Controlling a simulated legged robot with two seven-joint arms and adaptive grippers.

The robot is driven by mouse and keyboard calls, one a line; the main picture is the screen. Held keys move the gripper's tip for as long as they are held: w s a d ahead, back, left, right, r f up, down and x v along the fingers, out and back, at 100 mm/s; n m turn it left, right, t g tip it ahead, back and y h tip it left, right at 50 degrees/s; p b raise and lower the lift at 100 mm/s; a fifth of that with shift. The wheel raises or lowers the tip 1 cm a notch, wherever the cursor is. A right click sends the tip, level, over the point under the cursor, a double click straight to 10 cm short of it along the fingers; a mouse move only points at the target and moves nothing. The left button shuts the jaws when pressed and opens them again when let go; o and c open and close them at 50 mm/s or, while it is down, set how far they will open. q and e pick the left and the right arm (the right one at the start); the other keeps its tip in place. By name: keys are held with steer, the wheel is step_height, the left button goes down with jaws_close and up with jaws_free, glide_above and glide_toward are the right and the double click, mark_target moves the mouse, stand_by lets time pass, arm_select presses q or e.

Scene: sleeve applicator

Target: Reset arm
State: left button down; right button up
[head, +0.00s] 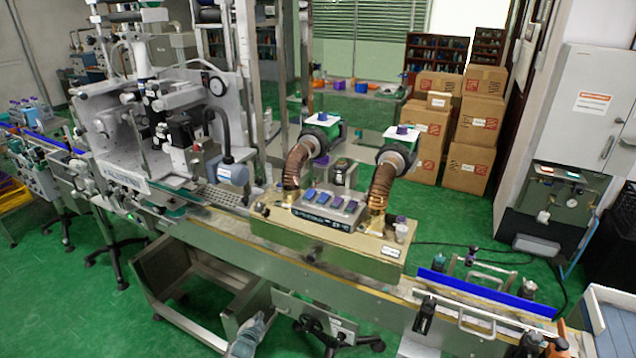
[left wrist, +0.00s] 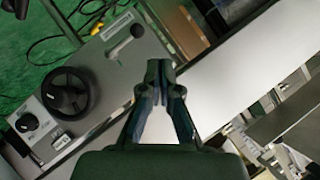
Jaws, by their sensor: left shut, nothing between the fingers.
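My left gripper (left wrist: 166,68) is shut with its fingertips together in the left wrist view, and nothing shows between them. Below it lies a long pale surface (left wrist: 220,85). In the head view a small grey shape (head: 250,335) at the bottom edge, in front of the line's frame, seems to be part of my left gripper. My right gripper does not show. The labelling machine (head: 165,125) stands at the left on the conveyor line. A beige box unit (head: 325,242) with two brown hoses and several buttons sits mid-line.
A grey panel (left wrist: 105,75) with a black handwheel (left wrist: 68,93) is left of the gripper in the wrist view. A blue guide rail (head: 485,292) runs along the line's right end. Cardboard boxes (head: 470,140) are stacked behind. A grey cabinet (head: 585,110) stands right. Green floor is open at lower left.

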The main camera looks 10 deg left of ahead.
arm_select(q)
steer(key=s+d+f+n+g+p, duration=0.1)
steer(key=s+d+f+g, duration=0.1)
steer(key=s+f, duration=0.75)
steer(key=s+d+f+n+g+p, duration=0.1)
steer(key=s+d+f+g, duration=0.2)
steer(key=s+f, duration=0.7)
steer(key=s+d+f+n+g+p, duration=0.1)
steer(key=s+n+g, duration=0.1)
steer(key=s, duration=1.7)
steer(key=s+d+f+n+g+p, duration=0.2)
steer(key=s+g, duration=0.2)
steer(key=s, duration=1.4)
steer(key=shift+s+d+f+h, duration=0.15)
steer(key=shift+s+d+h, duration=0.1)
steer(key=shift+s+h, duration=0.15)
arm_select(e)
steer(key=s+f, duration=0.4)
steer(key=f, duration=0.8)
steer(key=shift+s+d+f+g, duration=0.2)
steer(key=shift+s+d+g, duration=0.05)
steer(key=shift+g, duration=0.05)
